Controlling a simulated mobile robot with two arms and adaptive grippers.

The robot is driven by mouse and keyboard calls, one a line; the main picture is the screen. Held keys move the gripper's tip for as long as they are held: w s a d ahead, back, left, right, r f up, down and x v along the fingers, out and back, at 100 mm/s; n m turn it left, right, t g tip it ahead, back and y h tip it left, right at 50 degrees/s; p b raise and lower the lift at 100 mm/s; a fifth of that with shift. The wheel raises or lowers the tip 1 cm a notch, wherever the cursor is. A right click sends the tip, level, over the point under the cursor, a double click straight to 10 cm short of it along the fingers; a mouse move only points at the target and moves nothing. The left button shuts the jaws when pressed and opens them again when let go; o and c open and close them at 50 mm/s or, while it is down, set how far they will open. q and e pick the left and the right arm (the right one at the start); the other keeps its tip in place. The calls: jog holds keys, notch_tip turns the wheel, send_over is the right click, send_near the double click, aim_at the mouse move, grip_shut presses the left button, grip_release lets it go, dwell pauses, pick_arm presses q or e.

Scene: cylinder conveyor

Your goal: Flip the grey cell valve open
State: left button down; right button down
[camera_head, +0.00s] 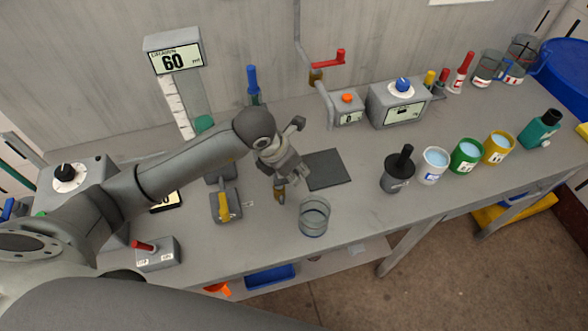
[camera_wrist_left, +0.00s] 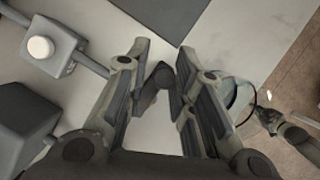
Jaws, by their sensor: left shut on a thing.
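My left gripper (camera_head: 279,183) hangs over the grey bench, left of the dark mat and behind the glass beaker.
A glass beaker (camera_head: 314,219) stands close in front and to the right. A grey box with a yellow handle (camera_head: 224,207) stands to the left. The dark mat (camera_head: 328,169) is bare. Several cups, including a green one (camera_head: 467,155), stand farther right.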

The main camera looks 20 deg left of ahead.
pick_arm(q)
jog(key=shift+s+d+f, duration=0.1)
jog(key=shift+s+f, duration=0.15)
jog(key=shift+s, duration=0.1)
jog(key=c, duration=1.4)
grip_release()
jog(key=shift+r, duration=0.2)
jog(key=shift+r, duration=0.55)
jog(key=v, duration=1.1)
jog(key=shift+s, duration=0.1)
